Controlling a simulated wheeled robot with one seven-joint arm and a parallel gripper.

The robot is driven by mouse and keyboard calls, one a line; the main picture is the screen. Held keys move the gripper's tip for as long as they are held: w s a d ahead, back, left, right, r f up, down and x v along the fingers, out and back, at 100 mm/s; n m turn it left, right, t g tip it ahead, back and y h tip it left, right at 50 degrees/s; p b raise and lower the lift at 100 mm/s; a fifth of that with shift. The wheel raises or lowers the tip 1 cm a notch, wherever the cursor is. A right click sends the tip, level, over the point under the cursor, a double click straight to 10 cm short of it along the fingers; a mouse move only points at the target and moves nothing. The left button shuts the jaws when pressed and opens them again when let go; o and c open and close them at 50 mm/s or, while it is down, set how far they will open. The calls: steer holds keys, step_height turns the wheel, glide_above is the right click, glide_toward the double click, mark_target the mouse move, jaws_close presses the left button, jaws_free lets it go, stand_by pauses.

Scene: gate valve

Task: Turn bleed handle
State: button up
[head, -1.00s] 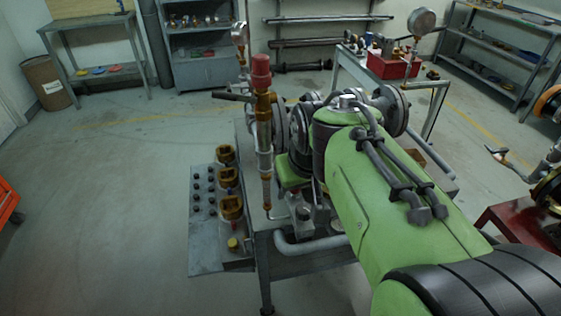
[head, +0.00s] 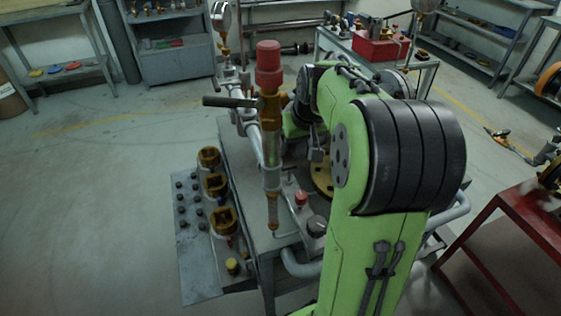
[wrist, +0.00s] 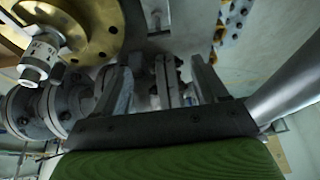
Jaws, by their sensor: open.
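A dark lever handle (head: 230,102) sticks out to the left from an upright brass valve (head: 270,125) with a red cap (head: 268,62) in the head view. It is the only lever I make out there; I cannot tell for sure that it is the bleed handle. My gripper (wrist: 160,82) is open in the wrist view, with nothing clasped between its two fingers. Grey bolted pipe fittings (wrist: 168,80) show beyond the fingers. I cannot tell whether the fingers touch them. In the head view my arm hides the gripper, to the right of the brass valve.
In the wrist view, a brass flange (wrist: 95,25) and a silver fitting (wrist: 38,60) are at upper left, and a grey pipe (wrist: 285,80) slants at right. Open floor lies further left.

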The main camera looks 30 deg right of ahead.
mark_target(288, 168)
steer(key=b+x, duration=0.5)
steer(key=x, duration=1)
steer(key=shift+s, duration=0.15)
steer(key=c, duration=1.1)
steer(key=shift+o, duration=0.2)
